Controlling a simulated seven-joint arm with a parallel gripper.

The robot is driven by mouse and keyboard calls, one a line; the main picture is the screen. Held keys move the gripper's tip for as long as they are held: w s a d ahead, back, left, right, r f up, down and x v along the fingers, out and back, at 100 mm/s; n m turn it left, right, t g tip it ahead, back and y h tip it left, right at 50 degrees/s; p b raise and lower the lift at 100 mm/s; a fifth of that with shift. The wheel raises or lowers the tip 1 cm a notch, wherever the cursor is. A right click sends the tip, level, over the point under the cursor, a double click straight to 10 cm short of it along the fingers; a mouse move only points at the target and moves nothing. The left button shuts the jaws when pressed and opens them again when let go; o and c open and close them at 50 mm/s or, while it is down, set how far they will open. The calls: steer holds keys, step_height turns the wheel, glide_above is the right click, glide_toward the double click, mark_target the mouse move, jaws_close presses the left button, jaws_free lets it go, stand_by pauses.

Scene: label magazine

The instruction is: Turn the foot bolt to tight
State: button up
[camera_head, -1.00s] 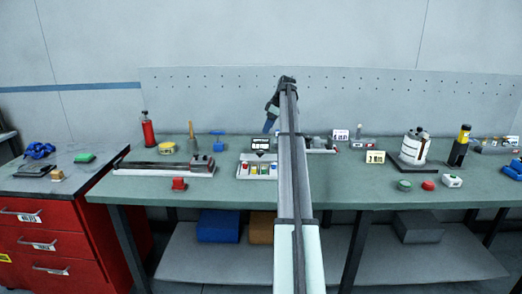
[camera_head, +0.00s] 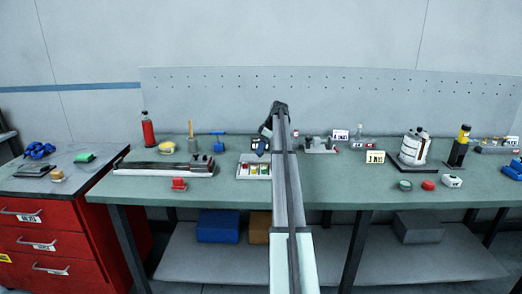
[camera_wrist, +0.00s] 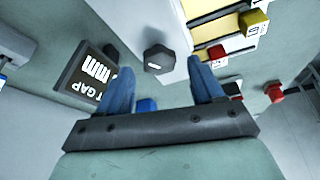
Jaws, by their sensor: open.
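A dark knob-like bolt head (camera_wrist: 158,59) with a short white mark shows in the wrist view, at the edge of a pale unit. I take it for the foot bolt, though no label confirms this. My gripper (camera_wrist: 159,70) has two blue fingers spread apart, with the bolt head between their tips in the picture. I cannot tell how far beyond the tips it lies. Nothing is held. In the head view my gripper (camera_head: 264,145) is above the white tray-like unit (camera_head: 240,174), and the bolt is hidden or too small to make out.
A dark sign reading "GAP" and "mm" (camera_wrist: 88,80) stands close by the left finger. A red knob (camera_wrist: 274,93) and a yellow block (camera_wrist: 253,20) are at the right. A grey fixture (camera_head: 320,144) stands right of my arm on the green bench (camera_head: 330,185).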

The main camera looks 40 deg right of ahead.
steer(key=shift+x, duration=0.8)
steer(key=shift+c, duration=0.5)
steer(key=c, duration=1)
steer(key=shift+o, duration=0.2)
